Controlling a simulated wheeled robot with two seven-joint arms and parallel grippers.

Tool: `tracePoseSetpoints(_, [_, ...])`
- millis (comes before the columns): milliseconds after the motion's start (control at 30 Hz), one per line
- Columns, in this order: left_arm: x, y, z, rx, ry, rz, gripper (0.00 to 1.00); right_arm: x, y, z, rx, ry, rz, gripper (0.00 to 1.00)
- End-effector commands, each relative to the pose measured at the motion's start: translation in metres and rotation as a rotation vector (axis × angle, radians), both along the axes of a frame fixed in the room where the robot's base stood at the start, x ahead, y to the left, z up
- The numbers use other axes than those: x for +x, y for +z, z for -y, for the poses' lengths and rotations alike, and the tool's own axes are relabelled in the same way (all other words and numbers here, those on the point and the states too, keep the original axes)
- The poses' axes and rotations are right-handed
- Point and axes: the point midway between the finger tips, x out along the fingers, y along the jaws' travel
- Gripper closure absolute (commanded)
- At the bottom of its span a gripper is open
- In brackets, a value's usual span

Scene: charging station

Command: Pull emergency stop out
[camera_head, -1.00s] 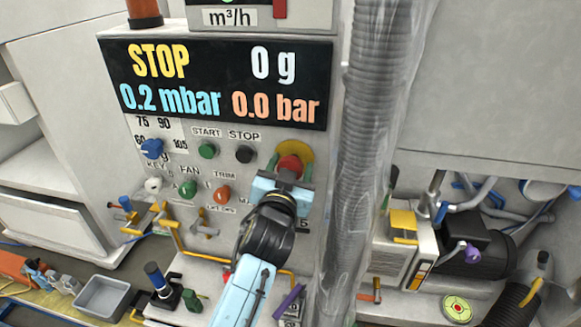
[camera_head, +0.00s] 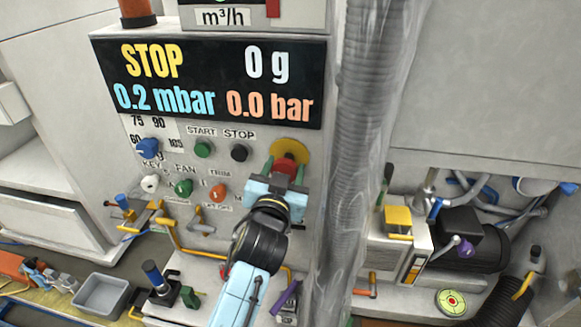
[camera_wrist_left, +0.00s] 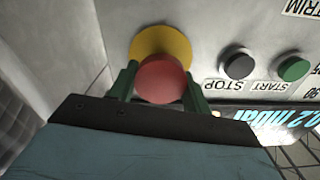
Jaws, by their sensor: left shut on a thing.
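The emergency stop is a red mushroom button (camera_head: 286,167) on a round yellow plate (camera_head: 291,150), on the grey control panel below the display. My left gripper (camera_head: 284,172) is at the button, its green fingers on either side of the red head. In the left wrist view the red button (camera_wrist_left: 161,79) sits between the two green fingers, in front of the yellow plate (camera_wrist_left: 160,43). The left gripper is shut on the red button. The back of the button is hidden. My right gripper is in neither view.
A black STOP button (camera_head: 239,153), a green START button (camera_head: 203,150) and several knobs sit left of the emergency stop. A thick grey corrugated hose (camera_head: 354,150) hangs close on its right. The display (camera_head: 207,82) reads STOP. A grey bin (camera_head: 101,294) is at lower left.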

Motion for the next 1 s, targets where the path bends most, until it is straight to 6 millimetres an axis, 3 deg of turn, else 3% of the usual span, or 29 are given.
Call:
tracePoseSetpoints(33, [-0.001,-0.003,0.0,0.002,0.0,-0.006,0.93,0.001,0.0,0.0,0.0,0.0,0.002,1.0])
tracePoseSetpoints(67, [-0.001,-0.003,0.0,0.002,-0.001,-0.006,0.48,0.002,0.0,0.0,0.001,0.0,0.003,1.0])
tracePoseSetpoints(200, [0.0,-0.002,0.001,0.002,-0.002,-0.005,0.3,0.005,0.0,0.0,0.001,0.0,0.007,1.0])
tracePoseSetpoints(467, [0.0,-0.002,0.001,0.001,-0.002,-0.003,0.3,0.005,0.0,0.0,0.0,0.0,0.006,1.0])
tracePoseSetpoints(633, [-0.011,-0.002,0.0,0.001,-0.001,-0.003,0.3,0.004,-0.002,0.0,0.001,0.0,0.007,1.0])
tracePoseSetpoints(1000, [-0.086,-0.004,-0.009,0.001,-0.002,-0.005,0.3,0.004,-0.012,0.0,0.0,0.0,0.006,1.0])
